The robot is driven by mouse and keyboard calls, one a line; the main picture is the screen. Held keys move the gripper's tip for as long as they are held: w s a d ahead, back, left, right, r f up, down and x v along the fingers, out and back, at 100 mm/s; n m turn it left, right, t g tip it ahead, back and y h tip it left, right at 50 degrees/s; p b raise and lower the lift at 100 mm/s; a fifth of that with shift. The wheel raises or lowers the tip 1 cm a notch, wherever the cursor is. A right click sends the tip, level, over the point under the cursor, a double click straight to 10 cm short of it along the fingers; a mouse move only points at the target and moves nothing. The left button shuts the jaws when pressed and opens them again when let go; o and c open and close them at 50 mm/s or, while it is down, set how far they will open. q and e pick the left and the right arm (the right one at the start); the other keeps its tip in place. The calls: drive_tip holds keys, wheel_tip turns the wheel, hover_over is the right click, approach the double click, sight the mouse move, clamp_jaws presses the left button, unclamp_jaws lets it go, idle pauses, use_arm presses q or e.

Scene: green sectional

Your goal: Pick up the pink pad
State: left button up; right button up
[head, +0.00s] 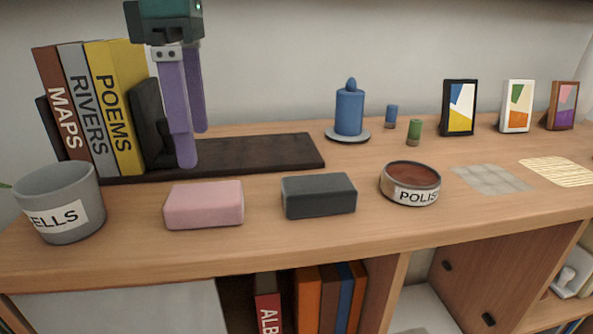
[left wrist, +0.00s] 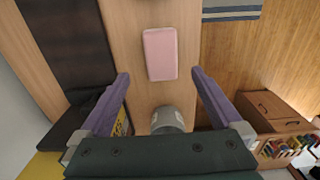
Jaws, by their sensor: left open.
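The pink pad (head: 204,204) is a soft-edged block lying flat on the wooden shelf top, between the grey pot and the dark grey block. In the left wrist view the pink pad (left wrist: 160,53) lies ahead of the fingertips, roughly centred between them. My left gripper (head: 188,149) hangs fingers down above the dark board, behind and a little left of the pad. In the left wrist view its two purple fingers (left wrist: 160,77) are spread apart with nothing between them. It does not touch the pad. My right gripper is not in view.
A grey pot (head: 88,184) stands left of the pad, a dark grey block (head: 318,195) and a polish tin (head: 410,194) right. Books (head: 118,90) with a dark bookend stand on a dark board (head: 270,154) behind. A blue candle (head: 349,112) stands farther right. The shelf's front edge is close to the pad.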

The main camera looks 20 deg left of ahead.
sight(204, 193)
use_arm(q)
wheel_tip(204, 193, down, 4)
drive_tip(key=shift+d+r+p, duration=0.15)
drive_tip(key=shift+r+p, duration=0.1)
drive_tip(key=shift+p, duration=0.2)
wheel_tip(204, 193, down, 4)
drive_tip(key=shift+s+f+p, duration=0.15)
drive_tip(key=shift+f+p, duration=0.05)
drive_tip(key=shift+p, duration=1)
drive_tip(key=shift+f, duration=0.5)
drive_tip(key=c, duration=1.4)
